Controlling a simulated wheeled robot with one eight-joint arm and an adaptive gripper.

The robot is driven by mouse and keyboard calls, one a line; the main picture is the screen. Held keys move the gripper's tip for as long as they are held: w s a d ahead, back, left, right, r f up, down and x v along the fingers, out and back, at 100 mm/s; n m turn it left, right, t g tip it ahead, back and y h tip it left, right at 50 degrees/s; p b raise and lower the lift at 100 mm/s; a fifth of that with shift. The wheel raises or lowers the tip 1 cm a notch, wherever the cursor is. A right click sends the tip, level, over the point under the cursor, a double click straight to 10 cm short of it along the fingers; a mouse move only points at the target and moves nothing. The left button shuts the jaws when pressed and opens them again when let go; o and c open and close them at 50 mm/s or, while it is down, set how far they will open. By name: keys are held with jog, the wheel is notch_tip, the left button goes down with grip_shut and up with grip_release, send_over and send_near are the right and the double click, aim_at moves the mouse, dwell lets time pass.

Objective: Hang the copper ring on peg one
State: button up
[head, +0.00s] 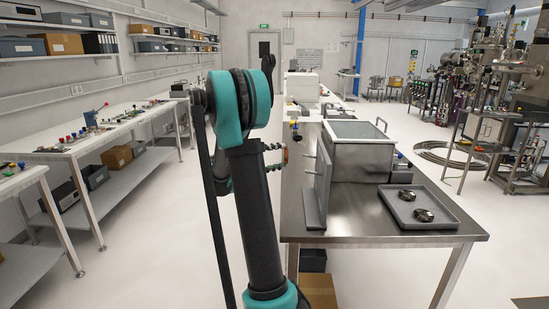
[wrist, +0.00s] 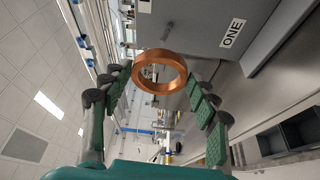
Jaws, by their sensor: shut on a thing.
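The copper ring (wrist: 160,86) is held between the two green-padded fingers of my gripper (wrist: 160,80) in the wrist view, its opening facing the camera. In the head view a small orange edge of the ring (head: 285,155) shows beside the upright grey peg panel (head: 318,195). Short pegs (head: 308,157) stick out of the panel's left side toward my gripper. In the wrist view the panel (wrist: 205,25) bears a label ONE (wrist: 232,32), and a thin peg (wrist: 167,30) shows just above the ring. The ring appears apart from it. My arm hides most of the gripper in the head view.
The panel stands on a steel table (head: 360,225). Behind it is a grey box with a lid (head: 360,160); to the right is a tray (head: 405,222) with two dark round parts. Workbenches (head: 90,145) line the left wall. The floor aisle between is free.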

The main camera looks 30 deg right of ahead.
jog(key=s+d+f, duration=0.1)
jog(key=s+d, duration=0.3)
jog(key=d, duration=0.3)
jog(key=shift+s+d, duration=0.2)
jog(key=shift+s, duration=0.1)
dwell(0.7)
jog(key=shift+f, duration=0.1)
dwell(0.4)
jog(key=o, duration=1.4)
jog(key=shift+w+a, duration=0.85)
jog(key=shift+a, duration=0.6)
jog(key=shift+w+a, duration=0.9)
jog(key=shift+a, duration=0.5)
jog(key=shift+w+a, duration=0.85)
jog(key=shift+a, duration=0.6)
